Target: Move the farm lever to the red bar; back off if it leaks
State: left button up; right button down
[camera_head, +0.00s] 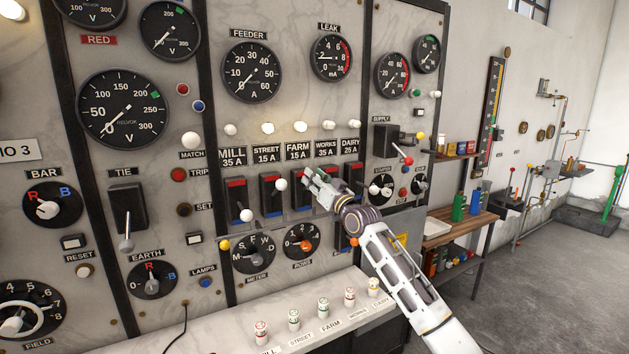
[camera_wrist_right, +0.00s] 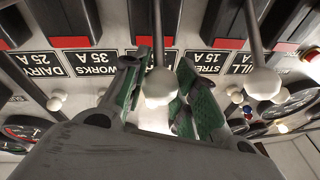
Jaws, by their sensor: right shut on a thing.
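The FARM label (camera_head: 298,154) sits in the row of feeder labels on the marble panel. The farm lever's white knob (camera_wrist_right: 159,86) and grey shaft (camera_wrist_right: 157,30) show in the right wrist view. My right gripper (camera_head: 314,184) is at this lever, its green-padded fingers (camera_wrist_right: 158,95) shut on the knob from both sides. A red bar (camera_wrist_right: 144,41) lies beside the shaft. In the head view the gripper hides most of the farm lever. The LEAK meter (camera_head: 331,58) is above; its needle looks to be at the low end. My left gripper is not in view.
The street lever knob (camera_head: 281,185) sticks out close to the left of my gripper; the mill lever knob (camera_head: 246,215) hangs lower. The dairy switch (camera_head: 353,176) is close on the right. Rotary knobs and a marble ledge (camera_head: 285,318) with several small pegs lie below.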

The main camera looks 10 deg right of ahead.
jog(key=c, duration=1.2)
grip_release()
jog(key=shift+d+r, duration=0.1)
jog(key=shift+r, duration=0.15)
jog(key=shift+o, duration=0.6)
jog(key=shift+f, duration=0.2)
jog(key=v, duration=1.2)
